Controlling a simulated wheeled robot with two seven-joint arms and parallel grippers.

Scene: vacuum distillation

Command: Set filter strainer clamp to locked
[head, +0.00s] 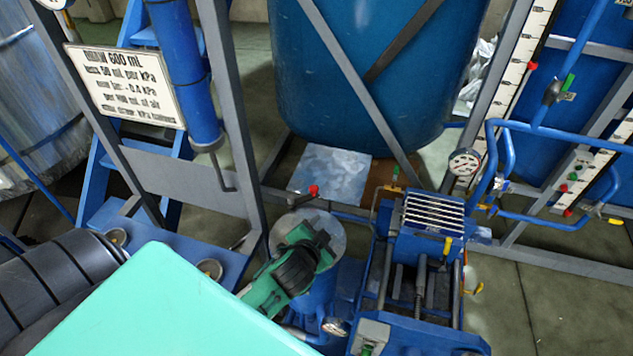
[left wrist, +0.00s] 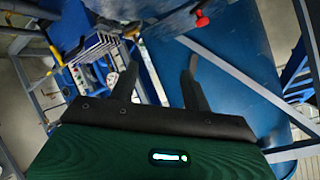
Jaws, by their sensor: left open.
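A red-knobbed handle (head: 313,190), which looks like the filter strainer clamp, stands at the far edge of a round grey lid (head: 333,229) in the head view. The lid tops a blue vessel (head: 318,290). My left gripper (head: 322,243), green and dark, is over the lid and hides part of it. It is nearer to me than the red knob and apart from it. In the left wrist view its two dark fingers (left wrist: 161,68) are spread with nothing between them. The red knob (left wrist: 202,21) shows beyond the right fingertip. My right gripper is not seen.
A blue pump unit with a slatted top (head: 433,212) stands right of the vessel. A large blue tank (head: 365,75) is behind, with grey frame bars before it. A pressure gauge (head: 464,162) and blue pipes (head: 508,150) are at right. A white sign (head: 125,85) hangs at left.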

